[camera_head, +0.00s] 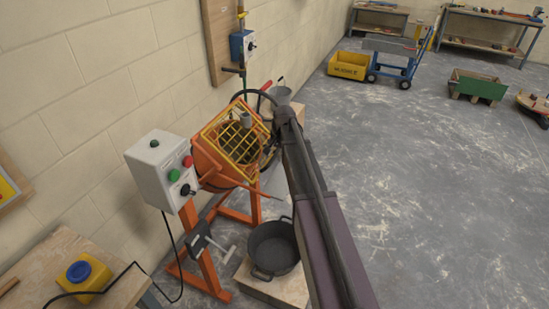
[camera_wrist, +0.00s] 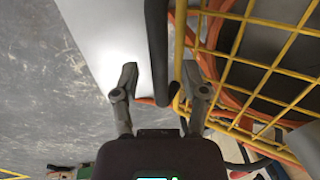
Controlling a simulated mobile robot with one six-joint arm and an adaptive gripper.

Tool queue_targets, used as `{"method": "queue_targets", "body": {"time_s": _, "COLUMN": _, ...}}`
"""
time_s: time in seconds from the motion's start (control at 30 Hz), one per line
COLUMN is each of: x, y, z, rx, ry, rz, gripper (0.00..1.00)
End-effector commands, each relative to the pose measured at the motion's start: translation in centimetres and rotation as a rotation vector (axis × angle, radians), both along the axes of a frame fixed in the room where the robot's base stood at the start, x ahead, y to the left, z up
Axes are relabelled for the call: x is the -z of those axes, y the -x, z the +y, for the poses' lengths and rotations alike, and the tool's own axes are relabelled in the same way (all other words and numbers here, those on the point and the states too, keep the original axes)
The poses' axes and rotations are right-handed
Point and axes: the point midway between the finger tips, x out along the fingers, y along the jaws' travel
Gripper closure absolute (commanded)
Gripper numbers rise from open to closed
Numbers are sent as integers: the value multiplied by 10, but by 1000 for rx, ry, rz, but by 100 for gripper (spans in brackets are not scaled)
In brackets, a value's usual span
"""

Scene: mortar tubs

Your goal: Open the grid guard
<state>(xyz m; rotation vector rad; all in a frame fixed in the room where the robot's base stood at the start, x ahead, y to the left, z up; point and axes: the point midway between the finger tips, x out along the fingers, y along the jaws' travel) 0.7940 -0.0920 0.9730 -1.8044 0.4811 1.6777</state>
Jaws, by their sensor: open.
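The grid guard (camera_head: 231,142) is a yellow wire grid lying tilted over the mouth of the orange mixer drum (camera_head: 207,163). In the wrist view the yellow grid (camera_wrist: 270,68) fills the right side. My gripper (camera_wrist: 160,72) is open, with its two fingers apart. A dark bar (camera_wrist: 157,45) runs down between the fingers, and a yellow edge of the guard lies close beside the right finger. I cannot tell whether the finger touches it. In the head view my arm reaches to the mixer's upper right, and the gripper's fingers cannot be made out clearly.
A grey control box (camera_head: 160,170) with coloured buttons stands left of the drum. A black bucket (camera_head: 273,248) sits on a wooden block below. The floor to the right is largely clear.

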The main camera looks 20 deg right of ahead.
Motion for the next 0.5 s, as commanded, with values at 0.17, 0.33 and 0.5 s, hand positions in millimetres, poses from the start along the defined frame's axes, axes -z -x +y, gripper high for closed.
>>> {"method": "queue_targets", "body": {"time_s": 0.17, "x": 1, "y": 0, "z": 0, "rx": 0, "ry": 0, "rz": 0, "gripper": 43}}
{"method": "queue_targets", "body": {"time_s": 0.33, "x": 1, "y": 0, "z": 0, "rx": 0, "ry": 0, "rz": 0, "gripper": 43}}
{"method": "queue_targets", "body": {"time_s": 0.5, "x": 1, "y": 0, "z": 0, "rx": 0, "ry": 0, "rz": 0, "gripper": 91}}
